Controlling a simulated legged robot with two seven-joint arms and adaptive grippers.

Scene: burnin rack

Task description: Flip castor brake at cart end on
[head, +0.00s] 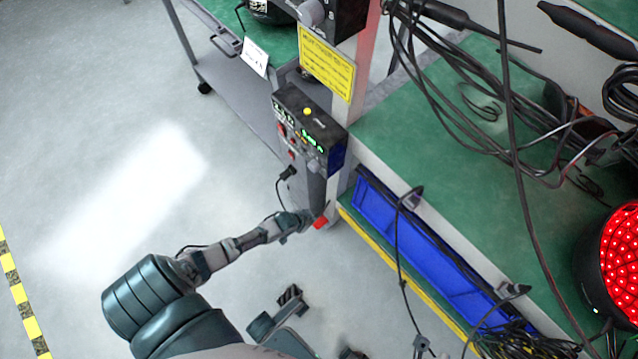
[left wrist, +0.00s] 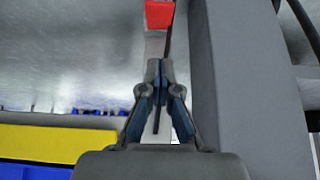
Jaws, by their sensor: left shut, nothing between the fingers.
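A small red brake tab (head: 321,222) shows low at the foot of the grey upright at the cart end. In the left wrist view the red tab (left wrist: 159,14) sits at the end of a light metal strip, straight beyond my fingertips. My left gripper (head: 305,217) is beside the tab in the head view. In the left wrist view my left gripper (left wrist: 160,68) is shut with nothing held, and its tips appear short of the red part. Whether the fingers touch the strip cannot be told. The castor wheel itself is not clearly visible.
A grey post (left wrist: 238,85) stands close to the right of the fingers. A black control box (head: 308,128) with a hanging plug (head: 288,173) is above the gripper. A blue bin (head: 430,255) and loose cables lie right. Floor to the left is clear.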

